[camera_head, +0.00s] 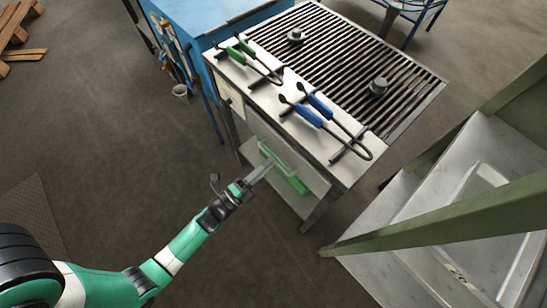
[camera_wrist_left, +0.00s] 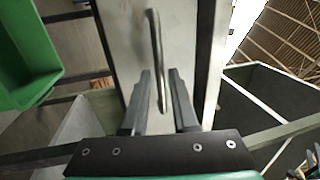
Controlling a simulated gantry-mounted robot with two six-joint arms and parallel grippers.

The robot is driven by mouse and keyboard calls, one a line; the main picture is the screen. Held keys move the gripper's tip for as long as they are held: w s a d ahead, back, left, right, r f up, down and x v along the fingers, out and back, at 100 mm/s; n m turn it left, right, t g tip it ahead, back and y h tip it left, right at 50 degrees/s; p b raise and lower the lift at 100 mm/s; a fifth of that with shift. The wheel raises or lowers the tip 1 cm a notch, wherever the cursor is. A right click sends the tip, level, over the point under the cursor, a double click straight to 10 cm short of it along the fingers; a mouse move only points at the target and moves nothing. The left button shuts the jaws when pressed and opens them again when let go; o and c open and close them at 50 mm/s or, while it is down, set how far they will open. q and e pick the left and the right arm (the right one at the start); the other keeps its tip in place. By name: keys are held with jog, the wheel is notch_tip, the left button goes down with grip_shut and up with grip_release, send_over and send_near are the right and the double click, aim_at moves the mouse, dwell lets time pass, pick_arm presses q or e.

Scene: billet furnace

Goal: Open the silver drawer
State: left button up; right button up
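The silver drawer (camera_head: 230,97) is in the front of the workbench, below its top, in the head view. Its front looks flush with the bench and shut. In the left wrist view the drawer's pale metal front (camera_wrist_left: 125,42) fills the middle, with a curved bar handle (camera_wrist_left: 155,42) running along it. My left gripper (camera_head: 268,163) is in front of the bench in the head view. In the wrist view its two fingers (camera_wrist_left: 160,75) are apart, and the handle's near end shows between them. I cannot tell whether they touch it. My right gripper is out of view.
Green-handled tongs (camera_head: 246,48) and blue-handled tongs (camera_head: 310,115) lie on the bench top (camera_head: 262,96) beside a slatted grate (camera_head: 345,55). A green bin (camera_head: 290,178) sits on the lower shelf. A green frame post (camera_head: 450,220) stands at right.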

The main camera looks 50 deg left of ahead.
pick_arm(q)
jog(key=shift+w+r, duration=0.15)
jog(key=shift+w, duration=0.5)
jog(key=shift+w+r, duration=0.15)
jog(key=shift+w, duration=0.5)
grip_shut()
dwell(0.4)
